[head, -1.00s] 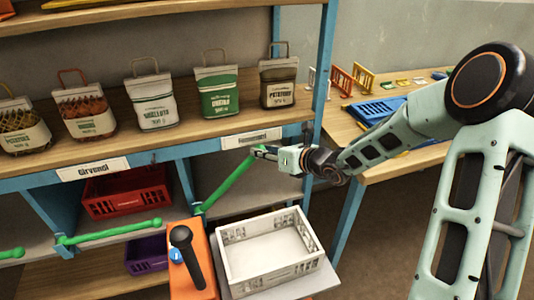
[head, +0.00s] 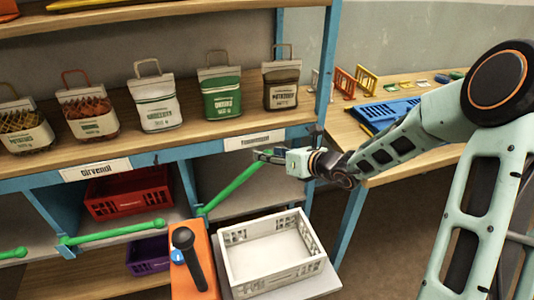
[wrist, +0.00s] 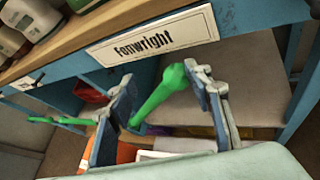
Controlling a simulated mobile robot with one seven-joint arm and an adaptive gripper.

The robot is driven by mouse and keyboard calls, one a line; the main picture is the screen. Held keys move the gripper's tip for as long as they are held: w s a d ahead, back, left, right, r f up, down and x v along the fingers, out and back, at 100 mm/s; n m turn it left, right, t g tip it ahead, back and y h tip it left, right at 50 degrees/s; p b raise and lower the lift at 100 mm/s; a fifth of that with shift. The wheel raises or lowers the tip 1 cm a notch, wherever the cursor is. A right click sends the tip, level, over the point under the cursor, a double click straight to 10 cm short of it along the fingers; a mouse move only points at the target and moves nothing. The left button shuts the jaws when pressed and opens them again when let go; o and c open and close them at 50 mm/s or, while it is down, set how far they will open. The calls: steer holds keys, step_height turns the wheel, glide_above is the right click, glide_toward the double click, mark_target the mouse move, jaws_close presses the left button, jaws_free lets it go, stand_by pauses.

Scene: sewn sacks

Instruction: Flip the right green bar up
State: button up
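The right green bar (head: 232,188) slants up to the right from its pivot at the shelf divider, in front of the right lower bay. Its upper end is by my gripper (head: 268,156) in the head view, partly hidden by the fingers. In the wrist view the green bar (wrist: 163,94) runs between the two spread fingers of my gripper (wrist: 163,98). Gaps show on both sides of the bar, so the gripper looks open around it. The left green bar (head: 115,232) lies nearly level across the left bay.
A white crate (head: 230,262) stands below the bar, beside an orange surface (head: 200,248) with a black handle. Labelled sacks (head: 220,92) stand on the shelf above. A red crate (head: 130,205) is in the left bay. A table (head: 350,140) stands at the right.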

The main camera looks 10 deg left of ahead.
steer(key=v, duration=1)
